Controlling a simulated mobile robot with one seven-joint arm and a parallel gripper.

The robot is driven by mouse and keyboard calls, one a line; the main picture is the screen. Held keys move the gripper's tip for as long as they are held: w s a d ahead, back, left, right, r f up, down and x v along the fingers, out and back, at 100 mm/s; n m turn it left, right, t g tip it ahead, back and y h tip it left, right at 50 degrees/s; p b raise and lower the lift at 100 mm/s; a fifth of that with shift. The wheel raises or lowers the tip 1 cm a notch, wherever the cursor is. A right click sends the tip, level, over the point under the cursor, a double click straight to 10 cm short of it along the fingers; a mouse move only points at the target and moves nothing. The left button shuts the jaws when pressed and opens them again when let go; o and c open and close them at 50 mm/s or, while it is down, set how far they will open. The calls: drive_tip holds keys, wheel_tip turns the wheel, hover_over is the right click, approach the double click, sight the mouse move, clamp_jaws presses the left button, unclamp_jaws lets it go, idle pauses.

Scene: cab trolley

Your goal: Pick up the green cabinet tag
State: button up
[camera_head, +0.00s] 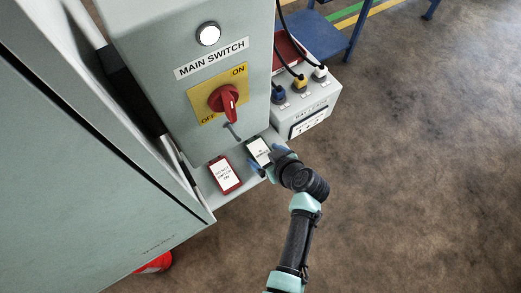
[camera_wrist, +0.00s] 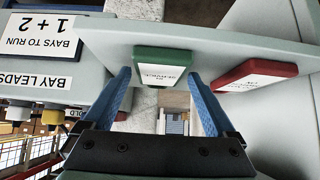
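The green cabinet tag (camera_head: 258,152) has a white label and lies on the small grey shelf (camera_head: 238,190) below the main switch. In the wrist view the green tag (camera_wrist: 163,55) shows ahead of my fingertips and roughly between them. My gripper (camera_head: 270,160) is at the tag's near right end, with its two blue fingers apart. In the wrist view my gripper (camera_wrist: 159,78) is open, and nothing is held between the fingers. I cannot tell whether a finger touches the tag.
A red tag (camera_head: 224,174) marked "do not switch on" lies left of the green one; it also shows in the wrist view (camera_wrist: 258,74). The red switch knob (camera_head: 224,98) is above. A socket box with plugs (camera_head: 305,110) stands to the right. Open floor lies right.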

drive_tip(key=c, duration=1.1)
drive_tip(key=shift+s+d+r, duration=0.1)
drive_tip(key=shift+r, duration=0.05)
drive_tip(key=shift+s+r+b, duration=0.1)
drive_tip(key=shift+r+b, duration=0.05)
drive_tip(key=shift+b, duration=0.35)
wheel_tip(320, 180, up, 7)
drive_tip(key=shift+f+b, duration=0.2)
drive_tip(key=shift+b, duration=0.35)
drive_tip(key=s+d+b, duration=0.1)
drive_tip(key=s+d, duration=0.2)
drive_tip(key=s, duration=0.2)
drive_tip(key=s+d+b, duration=0.2)
drive_tip(key=s+d, duration=0.2)
drive_tip(key=s, duration=0.2)
drive_tip(key=s+d+b, duration=0.2)
drive_tip(key=s+d, duration=0.2)
drive_tip(key=s, duration=0.1)
drive_tip(key=shift+s+f, duration=0.1)
drive_tip(key=shift+s, duration=0.05)
